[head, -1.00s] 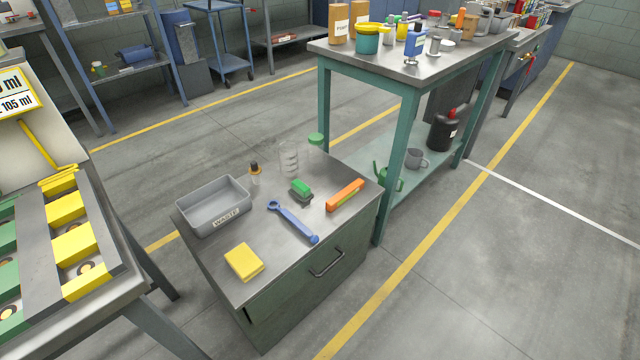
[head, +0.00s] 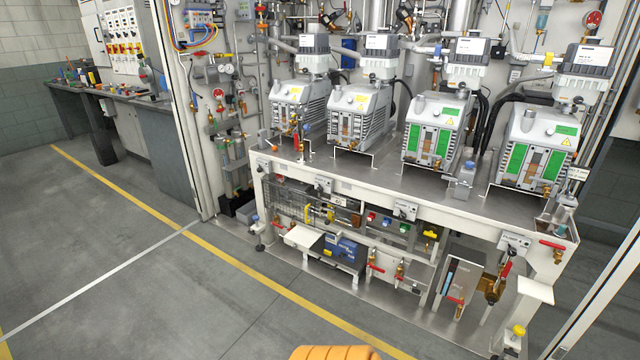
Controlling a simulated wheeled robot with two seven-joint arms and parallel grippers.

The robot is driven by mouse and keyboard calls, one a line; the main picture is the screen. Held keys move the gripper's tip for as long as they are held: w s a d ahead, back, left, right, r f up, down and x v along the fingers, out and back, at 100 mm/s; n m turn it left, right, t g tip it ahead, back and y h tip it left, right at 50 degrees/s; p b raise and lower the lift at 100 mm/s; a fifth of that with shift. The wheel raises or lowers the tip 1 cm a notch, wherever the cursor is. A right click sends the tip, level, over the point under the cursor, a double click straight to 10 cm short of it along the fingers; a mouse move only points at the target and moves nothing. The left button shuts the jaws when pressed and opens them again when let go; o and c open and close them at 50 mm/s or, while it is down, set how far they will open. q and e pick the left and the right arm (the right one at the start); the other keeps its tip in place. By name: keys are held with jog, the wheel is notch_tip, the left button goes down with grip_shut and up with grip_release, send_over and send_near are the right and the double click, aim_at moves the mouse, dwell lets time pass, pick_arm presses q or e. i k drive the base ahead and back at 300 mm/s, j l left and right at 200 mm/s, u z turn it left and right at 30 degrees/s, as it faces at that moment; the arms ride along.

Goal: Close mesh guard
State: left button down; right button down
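A wire mesh panel (head: 284,203), which looks like the mesh guard, is at the left of the lower front of the white pump bench (head: 400,203). It is under the bench top, with yellow and brass fittings (head: 318,213) visible at its right part. It is small and far off, so I cannot tell whether it stands open or closed. Neither of my grippers is in view.
Several vacuum pumps (head: 362,113) stand on the bench. A blue unit (head: 341,250) and red-handled valves (head: 376,262) sit below. A yellow floor line (head: 235,262) runs in front. The grey floor at the left is clear.

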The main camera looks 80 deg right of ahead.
aim_at(285, 206)
jog(key=z, duration=2.35)
